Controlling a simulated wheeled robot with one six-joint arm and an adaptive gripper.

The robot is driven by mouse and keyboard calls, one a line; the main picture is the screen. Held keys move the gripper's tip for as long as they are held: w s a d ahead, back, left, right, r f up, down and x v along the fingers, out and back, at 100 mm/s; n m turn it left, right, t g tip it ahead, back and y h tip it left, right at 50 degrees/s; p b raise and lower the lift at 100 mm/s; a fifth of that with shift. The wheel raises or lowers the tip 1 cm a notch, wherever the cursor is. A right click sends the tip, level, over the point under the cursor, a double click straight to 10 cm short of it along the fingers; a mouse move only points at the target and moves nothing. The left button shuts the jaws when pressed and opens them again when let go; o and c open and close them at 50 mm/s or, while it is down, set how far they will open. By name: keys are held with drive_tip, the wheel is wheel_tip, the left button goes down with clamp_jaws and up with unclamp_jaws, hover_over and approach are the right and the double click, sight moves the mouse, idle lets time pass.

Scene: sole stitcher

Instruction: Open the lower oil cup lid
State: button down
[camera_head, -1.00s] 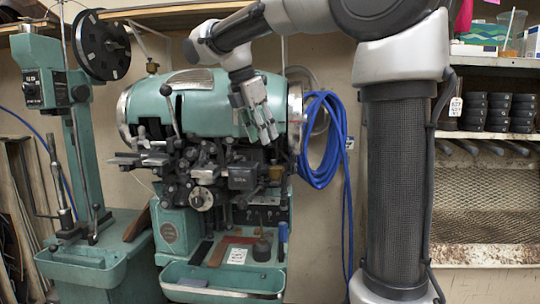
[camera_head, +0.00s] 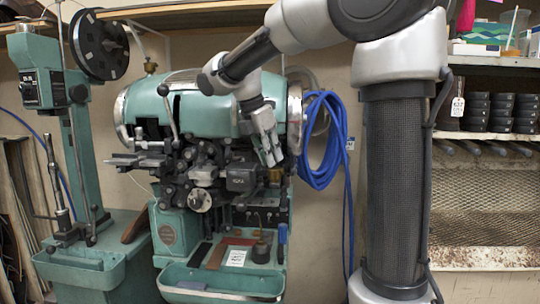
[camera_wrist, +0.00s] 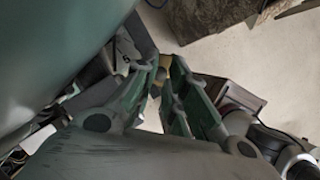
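The teal sole stitcher (camera_head: 215,105) stands in the middle of the head view. A small brass-coloured cup (camera_head: 275,176) sits at the right of its mechanism; it seems to be the lower oil cup, but its lid is too small to make out. My gripper (camera_head: 270,161) points down just above this cup, in front of the machine's drum. In the wrist view my gripper (camera_wrist: 170,68) has its two fingers apart, with a small brownish-yellow bit (camera_wrist: 154,78) showing between them. Nothing is visibly held, and I cannot tell whether a finger touches the cup.
Another brass cup (camera_head: 151,66) stands on top at the machine's left. Blue hose coils (camera_head: 325,140) hang close at the right. Dark mechanism parts (camera_head: 200,180) crowd the left of my gripper. A green tray (camera_head: 220,284) lies below.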

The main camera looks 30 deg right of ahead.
idle(0.3)
drive_tip(key=shift+s+d+r+t+y, duration=0.3)
drive_tip(key=shift+t+y, duration=0.2)
drive_tip(key=shift+y, duration=0.2)
drive_tip(key=y, duration=0.1)
drive_tip(key=d+t+y, duration=0.1)
drive_tip(key=shift+s+d+r+m+t+y, duration=0.25)
drive_tip(key=shift+s+r+m+t+y, duration=0.05)
drive_tip(key=shift+s+m+t+y, duration=0.1)
drive_tip(key=s+d+f+m+t+y, duration=0.2)
drive_tip(key=d+t+y, duration=0.3)
drive_tip(key=t+y, duration=0.4)
drive_tip(key=shift+s+f+m+y, duration=0.3)
drive_tip(key=shift+s+f+y, duration=0.4)
drive_tip(key=shift+y, duration=0.5)
drive_tip(key=shift+s+r+t, duration=0.1)
drive_tip(key=shift+t, duration=0.2)
